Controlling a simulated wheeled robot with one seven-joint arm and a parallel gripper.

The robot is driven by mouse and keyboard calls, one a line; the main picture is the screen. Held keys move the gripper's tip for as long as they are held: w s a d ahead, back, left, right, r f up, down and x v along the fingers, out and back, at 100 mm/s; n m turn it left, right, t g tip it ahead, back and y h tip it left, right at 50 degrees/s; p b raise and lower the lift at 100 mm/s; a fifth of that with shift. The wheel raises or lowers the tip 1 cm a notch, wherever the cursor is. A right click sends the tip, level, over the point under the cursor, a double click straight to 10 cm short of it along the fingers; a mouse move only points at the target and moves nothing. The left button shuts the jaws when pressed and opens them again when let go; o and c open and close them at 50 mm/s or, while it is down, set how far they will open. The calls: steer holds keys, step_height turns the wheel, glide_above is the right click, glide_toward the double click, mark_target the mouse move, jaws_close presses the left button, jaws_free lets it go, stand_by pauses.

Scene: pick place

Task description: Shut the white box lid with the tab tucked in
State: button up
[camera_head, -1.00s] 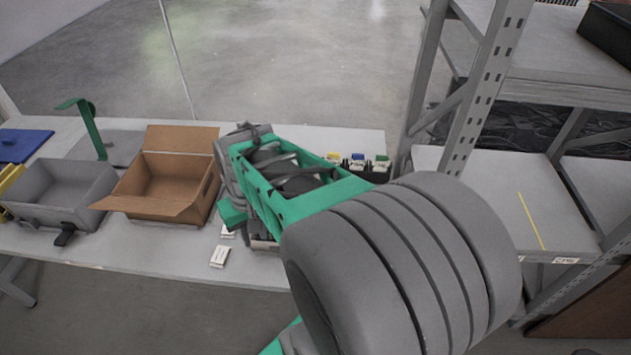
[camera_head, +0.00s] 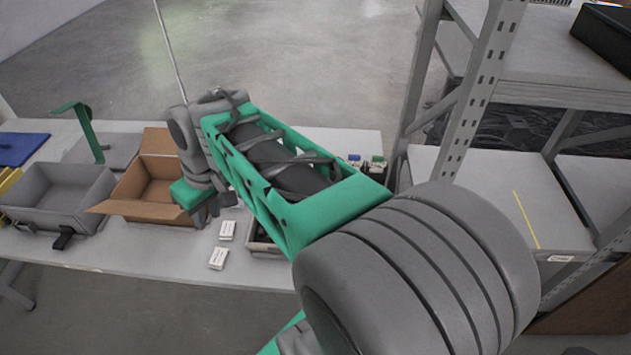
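Two small white boxes with print lie on the table, one (camera_head: 227,230) just behind the other (camera_head: 218,258). No raised lid or tab can be made out on either at this size. My gripper (camera_head: 207,216) points down at the right front corner of an open brown cardboard box (camera_head: 150,208), left of and behind the white boxes. Its fingers are small, dark and partly hidden by my wrist, so their opening and any held thing cannot be made out.
A grey bin (camera_head: 62,195) stands left of the cardboard box on the long table (camera_head: 150,262). A dark tray (camera_head: 262,240) is partly hidden under my arm. Small coloured items (camera_head: 375,166) stand at the back right. A metal shelf (camera_head: 478,95) rises at the right.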

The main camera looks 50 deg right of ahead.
steer(key=w+d+r+n+y+p, duration=0.1)
steer(key=w+d, duration=0.5)
steer(key=d, duration=0.3)
steer(key=d+f+n, duration=0.1)
steer(key=d, duration=0.5)
steer(key=d+f+n+y+p, duration=0.1)
steer(key=d, duration=0.5)
steer(key=s+d+f+y+p, duration=0.1)
steer(key=d+f, duration=0.1)
steer(key=d, duration=0.4)
steer(key=shift+d+f+n+g, duration=0.1)
steer(key=shift+n+g, duration=0.3)
steer(key=s+d+f+n, duration=0.2)
steer(key=s+d+f, duration=0.35)
steer(key=d, duration=0.35)
steer(key=shift+y, duration=0.5)
steer(key=b+x, duration=0.1)
steer(key=x, duration=0.4)
steer(key=s+a+b+x, duration=0.1)
steer(key=x, duration=0.2)
steer(key=shift+r+b, duration=0.2)
steer(key=shift+b, duration=0.15)
steer(key=shift+c, duration=0.2)
jaws_close()
